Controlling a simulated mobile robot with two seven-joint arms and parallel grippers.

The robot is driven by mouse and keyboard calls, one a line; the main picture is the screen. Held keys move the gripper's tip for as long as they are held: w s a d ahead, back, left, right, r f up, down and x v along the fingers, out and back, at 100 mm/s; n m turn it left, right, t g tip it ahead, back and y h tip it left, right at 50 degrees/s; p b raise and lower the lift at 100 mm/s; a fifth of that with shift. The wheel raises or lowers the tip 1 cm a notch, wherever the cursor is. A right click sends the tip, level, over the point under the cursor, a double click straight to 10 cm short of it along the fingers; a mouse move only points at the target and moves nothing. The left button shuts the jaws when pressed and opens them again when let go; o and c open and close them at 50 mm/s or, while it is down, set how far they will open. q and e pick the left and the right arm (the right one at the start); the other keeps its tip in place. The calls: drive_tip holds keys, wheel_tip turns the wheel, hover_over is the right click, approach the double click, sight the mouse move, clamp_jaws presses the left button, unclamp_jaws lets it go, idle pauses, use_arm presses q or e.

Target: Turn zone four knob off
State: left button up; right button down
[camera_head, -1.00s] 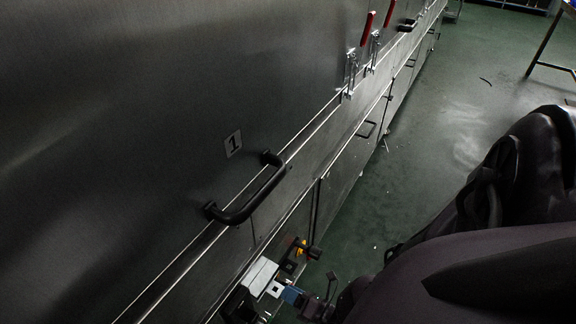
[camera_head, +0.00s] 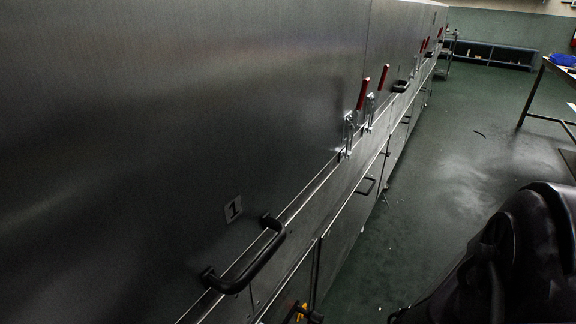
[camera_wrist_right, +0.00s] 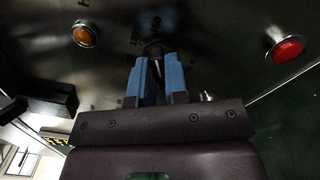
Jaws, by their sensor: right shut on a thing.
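In the right wrist view, my right gripper (camera_wrist_right: 158,75) has its blue fingers shut on a small black knob (camera_wrist_right: 154,47) on a dark metal panel. The fingers hide much of the knob, and its turn position is hard to make out. Lettering beside the knob is too blurred to read, so I cannot tell which zone it belongs to. In the head view, my right gripper is out of frame and my left gripper does not show.
An amber button (camera_wrist_right: 85,35) and a red button (camera_wrist_right: 287,49) flank the knob. In the head view, a black handle (camera_head: 247,268) sits below a "1" label (camera_head: 233,208) on the dryer wall. Red-handled latches (camera_head: 362,94) are farther along. Green floor (camera_head: 440,190) is open at right.

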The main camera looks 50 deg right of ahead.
drive_tip(key=shift+s+a+f+n, duration=0.1)
drive_tip(key=shift+a+n, duration=0.05)
drive_tip(key=shift+n, duration=5.1)
drive_tip(key=shift+a+f+n, duration=0.1)
drive_tip(key=shift+n, duration=5.1)
drive_tip(key=shift+s+a+f+n, duration=0.1)
drive_tip(key=shift+a+n, duration=0.05)
drive_tip(key=shift+n, duration=5.4)
drive_tip(key=c, duration=1.1)
unclamp_jaws()
drive_tip(key=shift+w, duration=0.1)
drive_tip(key=shift+c, duration=0.2)
